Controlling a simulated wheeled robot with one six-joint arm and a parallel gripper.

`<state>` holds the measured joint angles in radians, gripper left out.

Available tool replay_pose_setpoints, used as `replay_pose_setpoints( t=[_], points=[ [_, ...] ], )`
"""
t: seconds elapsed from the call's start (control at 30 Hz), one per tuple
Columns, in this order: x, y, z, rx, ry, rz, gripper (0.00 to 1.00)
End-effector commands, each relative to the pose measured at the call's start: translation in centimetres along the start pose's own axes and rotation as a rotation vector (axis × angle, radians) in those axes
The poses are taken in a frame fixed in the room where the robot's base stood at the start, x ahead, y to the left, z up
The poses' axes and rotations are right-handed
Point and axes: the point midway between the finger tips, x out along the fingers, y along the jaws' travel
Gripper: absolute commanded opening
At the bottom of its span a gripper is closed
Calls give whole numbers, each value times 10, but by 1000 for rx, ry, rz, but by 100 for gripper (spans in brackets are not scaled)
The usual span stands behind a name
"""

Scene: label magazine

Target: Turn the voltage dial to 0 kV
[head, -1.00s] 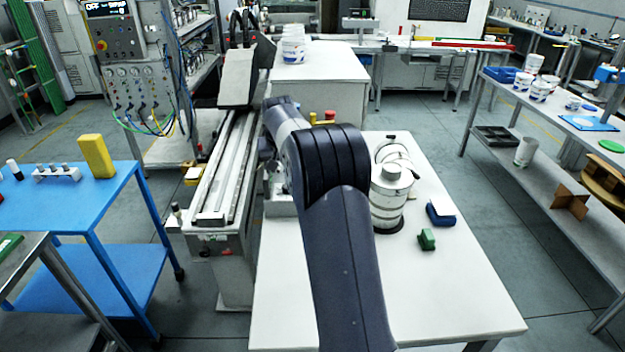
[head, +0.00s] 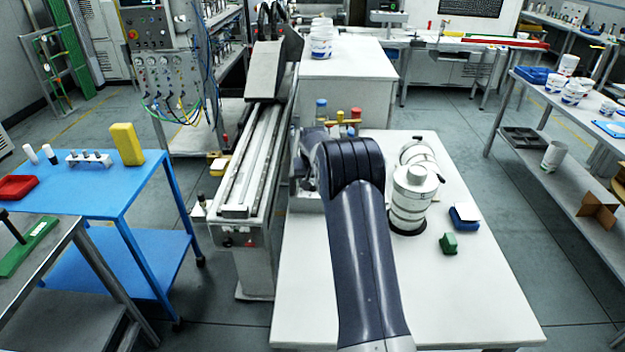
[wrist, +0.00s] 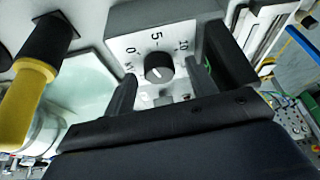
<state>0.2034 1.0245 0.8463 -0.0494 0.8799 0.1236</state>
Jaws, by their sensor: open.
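The voltage dial (wrist: 158,67) is a round black knob on a grey box face in the wrist view. The numerals 0, 5 and 10 run around it from left over the top to right. A pale mark shows on the knob, but I cannot tell exactly where it points. My gripper (wrist: 161,86) is open, with one dark finger at the lower left of the knob and the other at its right. The knob lies between and just beyond the fingertips; contact cannot be told. In the head view my arm hides the dial and gripper.
A yellow and black cylindrical part (wrist: 28,92) stands close at left in the wrist view. In the head view, a white canister (head: 408,205), a green block (head: 448,243) and a blue-and-white block (head: 464,215) are on the white table (head: 480,300). Its front right is clear.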

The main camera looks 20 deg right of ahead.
Motion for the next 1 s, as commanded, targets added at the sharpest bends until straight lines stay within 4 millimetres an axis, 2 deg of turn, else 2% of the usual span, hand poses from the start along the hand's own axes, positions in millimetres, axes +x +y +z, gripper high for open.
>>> replay_pose_setpoints(
  t=[0.3, 0.83, 1.0],
  points=[
    [3, 0, 0, 0, 0, 0, 54],
    [3, 0, 0, 0, 0, 0, 11],
    [3, 0, 0, -7, 0, -3, 10]
  ],
)
